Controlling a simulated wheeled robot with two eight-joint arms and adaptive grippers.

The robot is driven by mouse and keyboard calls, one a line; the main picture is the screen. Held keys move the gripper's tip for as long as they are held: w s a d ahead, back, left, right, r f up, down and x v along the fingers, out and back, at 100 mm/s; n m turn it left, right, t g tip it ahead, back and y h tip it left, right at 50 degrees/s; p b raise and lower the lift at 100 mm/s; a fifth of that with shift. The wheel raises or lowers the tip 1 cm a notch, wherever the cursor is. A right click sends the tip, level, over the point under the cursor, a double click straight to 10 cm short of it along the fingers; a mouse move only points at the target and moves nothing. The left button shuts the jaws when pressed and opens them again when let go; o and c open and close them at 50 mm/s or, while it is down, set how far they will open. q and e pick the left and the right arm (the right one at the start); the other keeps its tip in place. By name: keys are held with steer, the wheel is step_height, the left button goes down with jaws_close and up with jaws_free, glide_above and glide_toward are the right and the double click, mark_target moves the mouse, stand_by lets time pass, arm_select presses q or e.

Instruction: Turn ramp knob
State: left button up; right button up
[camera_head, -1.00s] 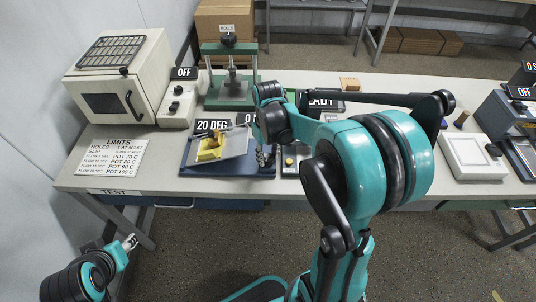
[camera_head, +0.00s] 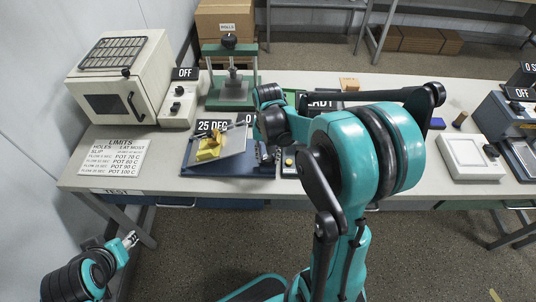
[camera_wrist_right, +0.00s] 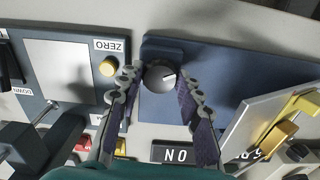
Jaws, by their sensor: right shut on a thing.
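The ramp knob (camera_wrist_right: 158,77) is dark and round with a white mark, set on the blue ramp base (camera_wrist_right: 225,70). In the right wrist view, my right gripper (camera_wrist_right: 157,84) has its fingers on both sides of the knob and is shut on it. In the head view, this gripper (camera_head: 266,158) is at the right end of the ramp base (camera_head: 205,171), and the knob is hidden. A tilted ramp plate (camera_head: 232,142) carries a yellow block (camera_head: 209,148). The display (camera_head: 213,127) reads 25 DEG. My left gripper (camera_head: 130,240) is off the table at lower left, too small to judge.
A beige oven (camera_head: 118,80), a switch box (camera_head: 178,107) and a green press (camera_head: 231,90) stand behind and left. A limits sign (camera_head: 113,157) lies at left. A scale panel with a yellow ZERO button (camera_wrist_right: 109,66) is beside the knob.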

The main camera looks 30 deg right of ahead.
mark_target(268, 157)
steer(key=shift+m, duration=0.5)
steer(key=o, duration=1.2)
steer(key=shift+c, duration=0.2)
step_height(268, 157, up, 12)
